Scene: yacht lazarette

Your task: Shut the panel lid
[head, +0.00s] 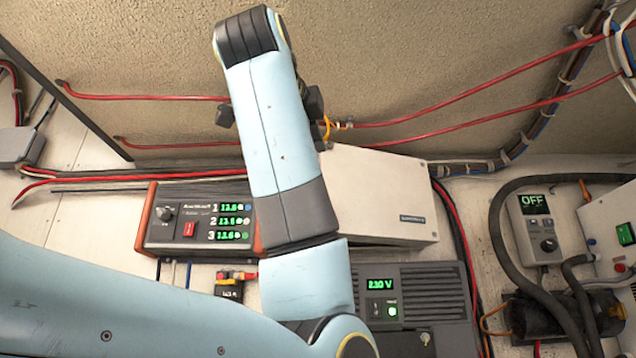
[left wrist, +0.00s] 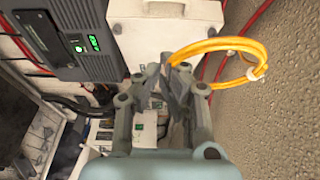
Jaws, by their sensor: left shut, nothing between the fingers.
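A white panel box (head: 388,198) with a small dark label near its lower right corner is at the middle right of the head view. My left forearm covers its left part. Its broad white face is probably the lid, but I cannot tell how far it stands open. A white boxy surface (left wrist: 165,38) also shows at the top of the left wrist view, beyond my fingers. My left gripper (left wrist: 172,82) is shut with nothing between its fingers. In the head view the forearm mostly hides it, above the box. My right gripper is not in view.
A yellow cable loop (left wrist: 225,60) hangs close beside my left fingers. Red cables (head: 440,108) run along the rough wall. A charger (head: 200,220) with green digits is left of the box, and a grey unit (head: 425,292) is below it. Black hoses (head: 510,255) are at right.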

